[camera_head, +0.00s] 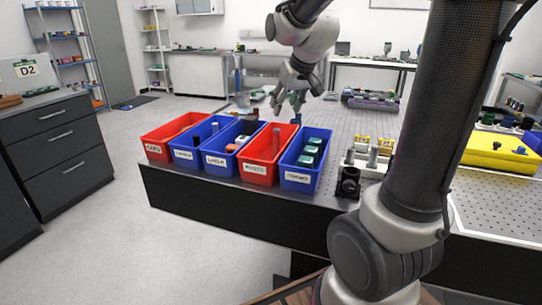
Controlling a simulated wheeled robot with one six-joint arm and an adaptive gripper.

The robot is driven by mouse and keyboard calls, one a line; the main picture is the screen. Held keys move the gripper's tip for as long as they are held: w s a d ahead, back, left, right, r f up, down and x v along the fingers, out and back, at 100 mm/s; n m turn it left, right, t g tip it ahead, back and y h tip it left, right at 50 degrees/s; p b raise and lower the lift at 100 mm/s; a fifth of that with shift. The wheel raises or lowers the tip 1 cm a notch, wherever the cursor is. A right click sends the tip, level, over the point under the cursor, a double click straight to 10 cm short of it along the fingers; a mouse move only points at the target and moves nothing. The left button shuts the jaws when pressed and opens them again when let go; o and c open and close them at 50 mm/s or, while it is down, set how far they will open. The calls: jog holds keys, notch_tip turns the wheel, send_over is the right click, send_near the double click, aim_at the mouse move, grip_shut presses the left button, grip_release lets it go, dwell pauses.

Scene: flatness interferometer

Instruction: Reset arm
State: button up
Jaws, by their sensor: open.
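My gripper (288,98) hangs from my raised arm above the far side of the bins, in the upper middle of the head view. Its fingers point down and are open. A dark item shows right under or behind the fingers, and I cannot tell if it is touched. Below and in front stand a red bin (259,176), a blue bin (297,178) with several green-topped items (310,152), two more blue bins (214,163) (184,157) and a red bin (156,150) at the left. My arm hides part of the table at the right.
The perforated table (400,126) carries small optic mounts (348,180) right of the bins and a yellow case (497,152) at the far right. Dark drawers (60,150) stand at the left. The floor (130,210) between them is clear.

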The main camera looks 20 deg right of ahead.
jog(key=shift+s+r, duration=0.15)
jog(key=shift+r, duration=0.1)
jog(key=shift+s+f, duration=0.1)
jog(key=s+f+g, duration=0.1)
jog(key=s+g, duration=0.1)
jog(key=s, duration=2.2)
jog(key=shift+s+a+f, duration=0.25)
jog(key=shift+s+a, duration=0.15)
